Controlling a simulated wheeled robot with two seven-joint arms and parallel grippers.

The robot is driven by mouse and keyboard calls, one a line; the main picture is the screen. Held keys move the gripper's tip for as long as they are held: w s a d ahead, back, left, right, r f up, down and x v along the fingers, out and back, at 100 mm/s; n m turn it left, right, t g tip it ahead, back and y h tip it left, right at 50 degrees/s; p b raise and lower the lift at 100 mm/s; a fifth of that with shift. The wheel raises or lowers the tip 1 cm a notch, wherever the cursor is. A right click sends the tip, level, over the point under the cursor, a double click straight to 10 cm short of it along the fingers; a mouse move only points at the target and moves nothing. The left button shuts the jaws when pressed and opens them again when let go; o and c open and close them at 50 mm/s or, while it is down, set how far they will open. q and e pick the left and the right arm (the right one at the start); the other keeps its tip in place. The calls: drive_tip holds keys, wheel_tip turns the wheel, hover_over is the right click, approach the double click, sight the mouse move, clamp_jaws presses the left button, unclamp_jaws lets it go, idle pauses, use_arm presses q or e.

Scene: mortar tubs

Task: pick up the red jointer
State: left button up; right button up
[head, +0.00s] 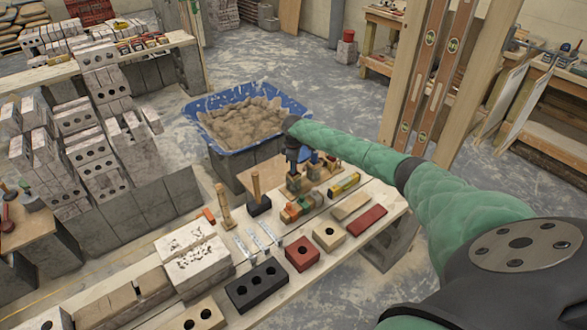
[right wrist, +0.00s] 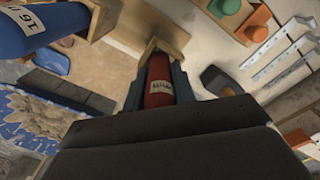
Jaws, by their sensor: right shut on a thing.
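The red jointer (right wrist: 158,78), a red cylinder with a white label, shows in the right wrist view between the two fingers of my right gripper (head: 297,166). The gripper is shut on it. Its far end is at a small wooden holder (right wrist: 165,40); I cannot tell if it is still seated there. In the head view the gripper points down over the plank bench and hides the red jointer. A blue cylinder (right wrist: 40,28) with a printed label is close by at the upper left of the wrist view. My left gripper is not in view.
The plank bench (head: 395,208) carries a black holed brick (head: 257,287), a red brick (head: 302,254), a yellow level (head: 344,184) and a wooden-handled tool (head: 257,192). A blue mortar tub (head: 290,104) stands behind. Upright levels (head: 445,50) lean at the right.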

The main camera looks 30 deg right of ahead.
drive_tip(key=shift+r, duration=0.1)
